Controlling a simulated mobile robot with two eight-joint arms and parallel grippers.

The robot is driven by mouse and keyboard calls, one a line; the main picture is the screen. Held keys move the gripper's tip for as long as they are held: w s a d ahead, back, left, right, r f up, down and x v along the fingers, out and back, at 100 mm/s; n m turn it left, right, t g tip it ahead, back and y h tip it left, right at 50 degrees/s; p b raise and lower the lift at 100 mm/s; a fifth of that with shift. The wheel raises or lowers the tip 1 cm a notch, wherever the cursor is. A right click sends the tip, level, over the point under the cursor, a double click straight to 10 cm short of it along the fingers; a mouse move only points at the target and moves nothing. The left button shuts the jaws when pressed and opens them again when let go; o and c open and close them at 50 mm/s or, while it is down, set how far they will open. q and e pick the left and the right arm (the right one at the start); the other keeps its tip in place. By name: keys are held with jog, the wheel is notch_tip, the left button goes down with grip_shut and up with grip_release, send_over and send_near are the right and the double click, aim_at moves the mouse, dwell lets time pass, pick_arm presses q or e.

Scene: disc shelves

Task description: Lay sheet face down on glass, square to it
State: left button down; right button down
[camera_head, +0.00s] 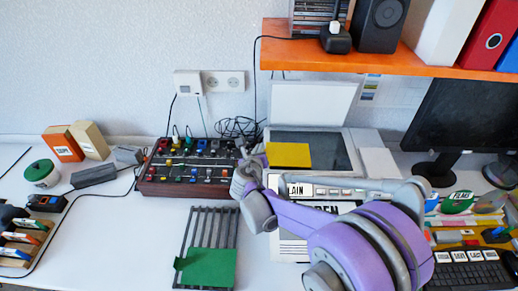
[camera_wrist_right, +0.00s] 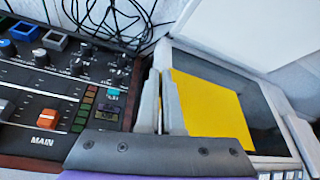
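The yellow sheet (camera_head: 289,155) is over the dark glass (camera_head: 330,150) of the flatbed scanner, at its left part. It also shows in the wrist view (camera_wrist_right: 212,108), where its edges are at an angle to the glass (camera_wrist_right: 262,112). Its printed face cannot be made out. My right gripper (camera_head: 243,165) is at the sheet's left edge, beside the scanner. In the wrist view its fingers (camera_wrist_right: 161,100) are close together, with a thin yellow strip between them. Whether the sheet touches the glass is unclear.
The scanner lid (camera_head: 312,103) stands open behind the glass. A mixing console (camera_head: 188,165) is left of my gripper. A green sheet (camera_head: 208,267) lies on a slatted rack (camera_head: 208,225) in front. An orange shelf (camera_head: 375,58) overhangs, and a monitor (camera_head: 460,118) stands right.

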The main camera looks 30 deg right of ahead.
jog(key=shift+f, duration=0.4)
jog(key=c, duration=1)
grip_release()
jog(key=v, duration=1.1)
jog(key=s+a+m+g+y+p, duration=0.2)
jog(key=s+m, duration=0.8)
jog(key=m, duration=0.6)
jog(key=s+a+m+g+y+p, duration=0.3)
jog(key=s+a+m+y+p, duration=0.2)
jog(key=s+m, duration=0.6)
jog(key=a+m+y, duration=0.1)
jog(key=m, duration=0.4)
jog(key=shift+a+f+y, duration=0.25)
jog(key=shift+a+y, duration=0.05)
jog(key=shift+a, duration=0.05)
